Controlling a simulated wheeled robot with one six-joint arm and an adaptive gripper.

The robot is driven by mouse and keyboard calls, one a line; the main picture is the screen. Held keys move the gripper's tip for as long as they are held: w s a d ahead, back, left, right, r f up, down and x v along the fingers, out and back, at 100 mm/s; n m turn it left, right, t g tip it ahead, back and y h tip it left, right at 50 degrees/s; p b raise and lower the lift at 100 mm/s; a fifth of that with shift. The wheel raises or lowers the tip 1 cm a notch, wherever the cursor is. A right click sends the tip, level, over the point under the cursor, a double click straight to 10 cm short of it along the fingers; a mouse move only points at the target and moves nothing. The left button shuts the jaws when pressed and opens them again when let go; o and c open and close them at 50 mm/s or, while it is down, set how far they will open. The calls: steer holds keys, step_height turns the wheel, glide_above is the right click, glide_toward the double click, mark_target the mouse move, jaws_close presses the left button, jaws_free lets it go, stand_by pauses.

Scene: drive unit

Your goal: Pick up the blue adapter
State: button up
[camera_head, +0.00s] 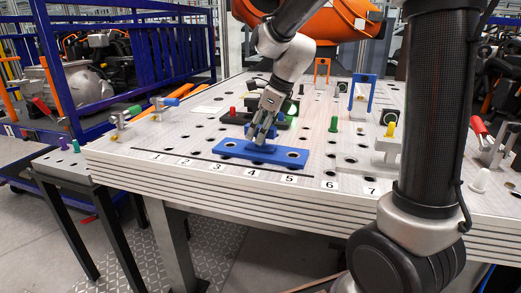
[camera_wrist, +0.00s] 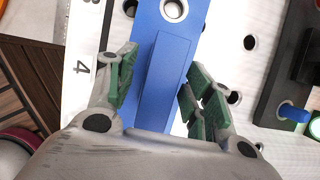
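The blue adapter (camera_head: 232,149) is a flat blue plate with round holes near its ends, lying on the perforated table behind the number labels. In the wrist view the blue adapter (camera_wrist: 165,80) runs up between my fingers, with a raised narrow block along its middle. My gripper (camera_head: 262,138) is over the middle of the adapter, pointing down. In the wrist view my gripper (camera_wrist: 158,85) is open, one green-padded finger on each side of the raised block. I cannot tell whether the fingers touch it. The adapter's near end is hidden behind the gripper body.
A black fixture (camera_wrist: 285,70) with a blue pin stands right of the gripper in the wrist view. Behind the gripper stand red and green knobs; a green peg (camera_head: 333,124) is to the right. A blue bracket (camera_head: 362,93) stands farther back.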

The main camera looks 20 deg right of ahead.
jaws_close()
steer(key=shift+r, duration=0.1)
step_height(320, 180, up, 10)
stand_by(0.7)
